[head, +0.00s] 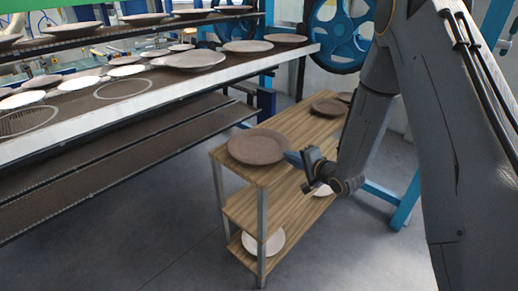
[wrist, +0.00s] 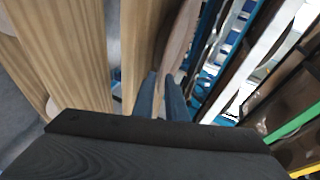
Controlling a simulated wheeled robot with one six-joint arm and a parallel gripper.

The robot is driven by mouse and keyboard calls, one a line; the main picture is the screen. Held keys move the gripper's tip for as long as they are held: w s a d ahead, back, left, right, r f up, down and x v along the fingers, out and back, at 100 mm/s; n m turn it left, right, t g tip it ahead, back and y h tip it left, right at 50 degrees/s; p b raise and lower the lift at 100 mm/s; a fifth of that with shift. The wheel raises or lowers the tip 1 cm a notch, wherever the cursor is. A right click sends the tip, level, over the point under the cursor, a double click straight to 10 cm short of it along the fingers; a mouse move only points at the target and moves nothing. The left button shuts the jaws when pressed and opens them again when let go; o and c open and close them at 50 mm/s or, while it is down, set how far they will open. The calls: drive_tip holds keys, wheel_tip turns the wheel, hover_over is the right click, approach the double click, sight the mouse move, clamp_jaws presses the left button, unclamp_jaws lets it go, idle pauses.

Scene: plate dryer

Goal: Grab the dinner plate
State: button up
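A round brown dinner plate (head: 257,147) lies on the near left end of the top board of a wooden shelf cart in the head view. My gripper (head: 289,157) is at the plate's right-hand rim, pointing left at about the height of the board. In the wrist view my two dark blue fingers (wrist: 161,76) are parted by a narrow gap. The plate (wrist: 181,38) shows there nearly edge-on, just beyond the fingertips. Whether the fingertips touch the rim is hard to tell.
The wooden cart (head: 285,143) has more brown plates (head: 329,107) at its far end and a pale plate (head: 263,242) on its bottom board. A long plate rack (head: 150,95) with several plates stands at left. Open floor lies in front.

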drive_tip(key=shift+p+x, duration=0.55)
drive_tip(key=shift+x, duration=1.55)
drive_tip(key=shift+s, duration=0.1)
clamp_jaws()
